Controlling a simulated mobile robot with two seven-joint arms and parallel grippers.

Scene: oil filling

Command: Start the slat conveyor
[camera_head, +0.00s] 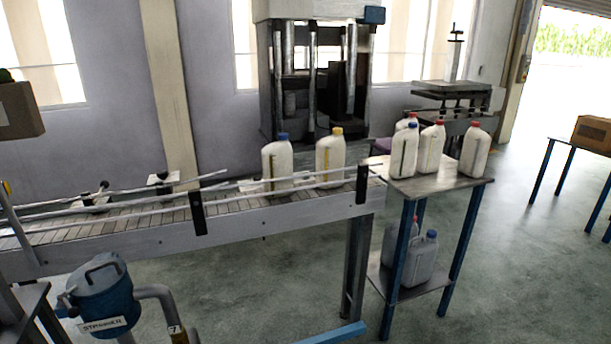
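The slat conveyor (148,219) runs from the left edge to the middle of the view, with metal guide rails along its sides. Two white jugs stand upright on its right end: a blue-capped jug (277,164) and a yellow-capped jug (330,157). No start button or switch can be clearly made out on it. Neither of my grippers shows in this view.
A blue-legged table (468,177) at the conveyor's right end holds several white jugs, with more on its lower shelf. A blue strainer (103,290) stands in front at the lower left. A filling machine (315,75) stands behind. Open floor lies to the right.

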